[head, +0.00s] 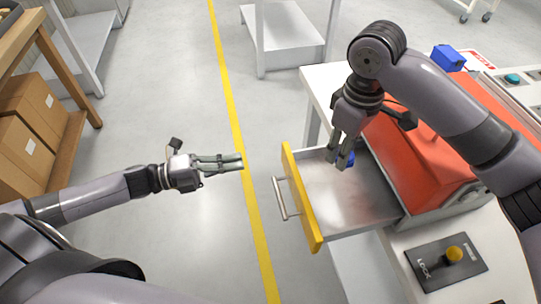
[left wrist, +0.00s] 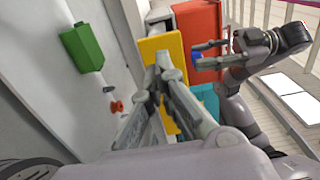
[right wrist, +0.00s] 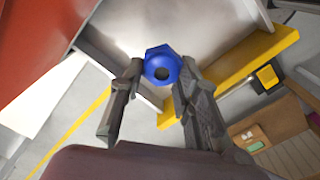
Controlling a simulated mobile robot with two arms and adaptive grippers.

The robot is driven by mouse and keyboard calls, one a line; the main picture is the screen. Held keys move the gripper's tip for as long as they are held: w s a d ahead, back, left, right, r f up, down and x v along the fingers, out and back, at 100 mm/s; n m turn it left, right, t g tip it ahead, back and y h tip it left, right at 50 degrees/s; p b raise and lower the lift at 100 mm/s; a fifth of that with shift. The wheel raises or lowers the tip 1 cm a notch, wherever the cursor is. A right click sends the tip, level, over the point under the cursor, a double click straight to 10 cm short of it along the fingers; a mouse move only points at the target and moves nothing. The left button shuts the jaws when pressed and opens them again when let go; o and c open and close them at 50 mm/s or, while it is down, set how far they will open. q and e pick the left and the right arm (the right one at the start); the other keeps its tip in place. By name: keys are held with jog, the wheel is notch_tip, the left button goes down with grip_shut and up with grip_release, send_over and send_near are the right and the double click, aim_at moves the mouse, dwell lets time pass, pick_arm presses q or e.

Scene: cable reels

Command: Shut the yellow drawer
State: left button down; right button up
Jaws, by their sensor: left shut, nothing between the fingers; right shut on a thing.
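The yellow drawer (head: 300,200) is pulled open from the grey bench unit. Its front panel has a silver bar handle (head: 279,199), and its bare metal inside shows. The yellow front also shows in the left wrist view (left wrist: 158,47). My left gripper (head: 241,161) is shut and empty, to the left of the drawer front and apart from it. My right gripper (head: 345,150) is over the back part of the drawer, shut on a blue hex nut-like piece (right wrist: 162,66). I cannot tell whether the piece touches the drawer floor.
An orange-red housing (head: 430,150) stands right of the drawer. A dark plate with a yellow knob (head: 454,254) lies on the bench in front. A blue box (head: 447,58) is at the back. Open floor lies left of the drawer, with cardboard boxes (head: 30,140) on a far-left shelf.

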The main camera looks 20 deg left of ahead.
aim_at(341, 143)
pick_arm(q)
jog(key=p+x, duration=0.1)
jog(key=x, duration=0.8)
jog(key=shift+w+d, duration=0.1)
jog(key=shift+w, duration=0.05)
pick_arm(e)
jog(key=shift+r, duration=0.55)
jog(key=shift+f+b, duration=0.45)
jog(key=shift+f, duration=0.1)
jog(key=shift+a, duration=0.1)
jog(key=shift+s+a+r, duration=0.15)
jog(key=shift+s+a, duration=0.1)
pick_arm(q)
jog(key=x, duration=1.7)
jog(key=shift+w+d+r, duration=0.15)
jog(key=shift+w+d, duration=0.1)
jog(key=shift+d, duration=0.1)
jog(key=shift+r, duration=0.1)
